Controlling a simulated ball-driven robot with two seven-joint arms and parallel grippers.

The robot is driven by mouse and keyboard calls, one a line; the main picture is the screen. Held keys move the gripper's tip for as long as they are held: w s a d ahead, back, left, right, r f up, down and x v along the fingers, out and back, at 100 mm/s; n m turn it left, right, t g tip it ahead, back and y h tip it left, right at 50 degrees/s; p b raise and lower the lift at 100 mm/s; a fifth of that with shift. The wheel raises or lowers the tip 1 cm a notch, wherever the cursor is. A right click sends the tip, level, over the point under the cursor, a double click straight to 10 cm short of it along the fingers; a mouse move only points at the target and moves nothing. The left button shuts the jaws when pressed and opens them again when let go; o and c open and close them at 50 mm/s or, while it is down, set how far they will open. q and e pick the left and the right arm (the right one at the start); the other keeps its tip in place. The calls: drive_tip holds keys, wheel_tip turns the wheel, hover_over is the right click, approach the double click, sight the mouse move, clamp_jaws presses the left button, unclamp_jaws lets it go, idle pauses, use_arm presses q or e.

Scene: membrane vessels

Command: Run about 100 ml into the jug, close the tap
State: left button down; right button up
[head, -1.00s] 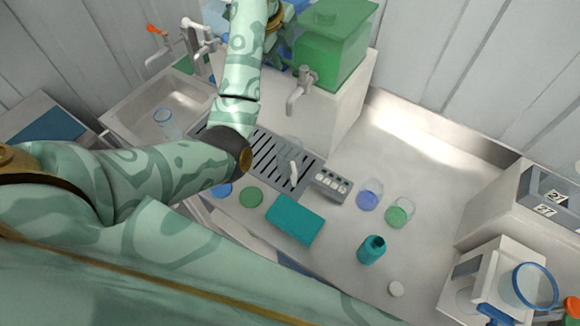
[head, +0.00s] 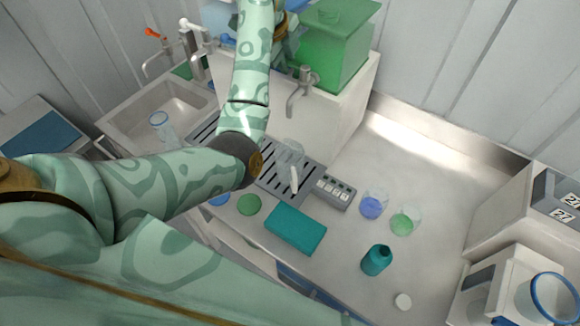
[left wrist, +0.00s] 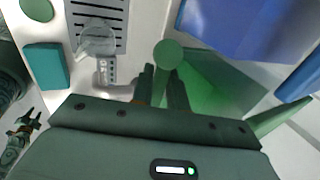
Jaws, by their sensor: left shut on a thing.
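The clear jug (head: 290,153) stands upright on the slotted drain grate (head: 268,182); any liquid in it is too faint to tell. It also shows in the left wrist view (left wrist: 97,40). The grey tap (head: 297,95) sticks out from below the green tank (head: 335,45), above and behind the jug. My left gripper (left wrist: 162,85) is shut on a green round-ended tap handle (left wrist: 168,54); my arm hides much of this in the head view. A dark shape at the left wrist view's lower left looks like my right gripper (left wrist: 22,130); its jaws are unclear.
A small panel box (head: 333,192) stands beside the grate. The sink (head: 160,110) is at left. The right rear counter is clear.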

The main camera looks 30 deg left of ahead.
use_arm(q)
drive_tip(key=n, duration=0.1)
drive_tip(key=s+n+y+b, duration=0.1)
drive_tip(key=n, duration=0.1)
drive_tip(key=s+n+y, duration=0.1)
drive_tip(key=n, duration=0.1)
drive_tip(key=shift+s+d, duration=0.15)
drive_tip(key=shift+s, duration=0.1)
drive_tip(key=shift+f, duration=0.1)
idle(7.2)
